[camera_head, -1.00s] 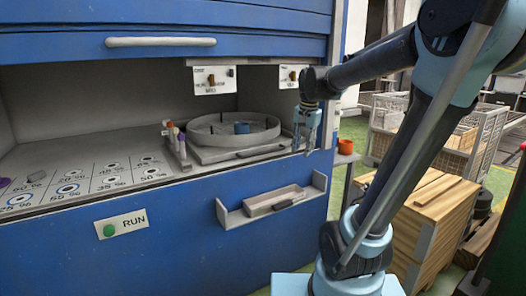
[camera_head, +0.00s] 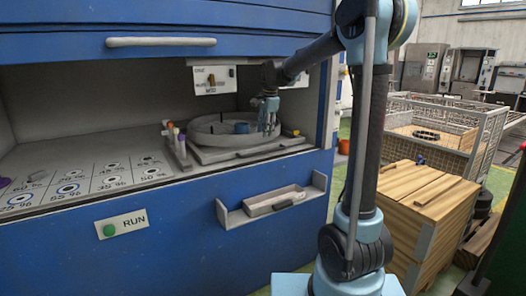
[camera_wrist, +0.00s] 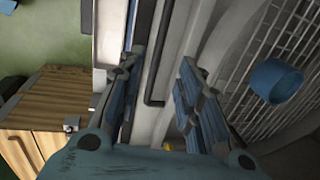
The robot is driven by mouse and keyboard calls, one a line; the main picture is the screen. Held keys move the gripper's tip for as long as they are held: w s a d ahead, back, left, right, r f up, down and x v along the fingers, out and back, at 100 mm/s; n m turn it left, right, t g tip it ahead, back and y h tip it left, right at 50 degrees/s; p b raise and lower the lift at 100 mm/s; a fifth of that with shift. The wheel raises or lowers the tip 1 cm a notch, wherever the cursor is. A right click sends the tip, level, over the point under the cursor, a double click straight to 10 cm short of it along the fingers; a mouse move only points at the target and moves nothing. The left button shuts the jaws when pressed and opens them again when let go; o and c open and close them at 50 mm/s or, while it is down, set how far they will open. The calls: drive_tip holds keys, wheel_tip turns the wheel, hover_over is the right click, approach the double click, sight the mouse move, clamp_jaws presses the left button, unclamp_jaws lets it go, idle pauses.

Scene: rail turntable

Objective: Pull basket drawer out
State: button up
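The basket drawer (camera_head: 222,155) is a grey tray carrying a round basket (camera_head: 203,137), inside the blue cabinet's opening. A blue cup (camera_head: 241,127) stands in the basket; it also shows at the right of the wrist view (camera_wrist: 276,80), beside the basket's mesh (camera_wrist: 250,100). My gripper (camera_head: 268,124) points down over the drawer's front right part. In the wrist view my gripper (camera_wrist: 158,68) is open and empty. The dark drawer handle (camera_wrist: 158,50) shows between its fingers, apart from both. I cannot tell how far below the fingertips it is.
A rack of small tubes (camera_head: 178,147) stands left of the drawer. A shelf with a small tray (camera_head: 262,205) juts from the cabinet front below. A wooden crate (camera_head: 415,215) and wire cage (camera_head: 480,140) stand at the right. An orange cup (camera_head: 343,146) is behind my arm.

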sight(263, 152)
drive_tip(key=f, duration=0.3)
drive_tip(key=w+f, duration=0.1)
drive_tip(key=f, duration=0.2)
drive_tip(key=a+f, duration=0.1)
drive_tip(key=f, duration=0.3)
drive_tip(key=shift+w, duration=0.3)
clamp_jaws()
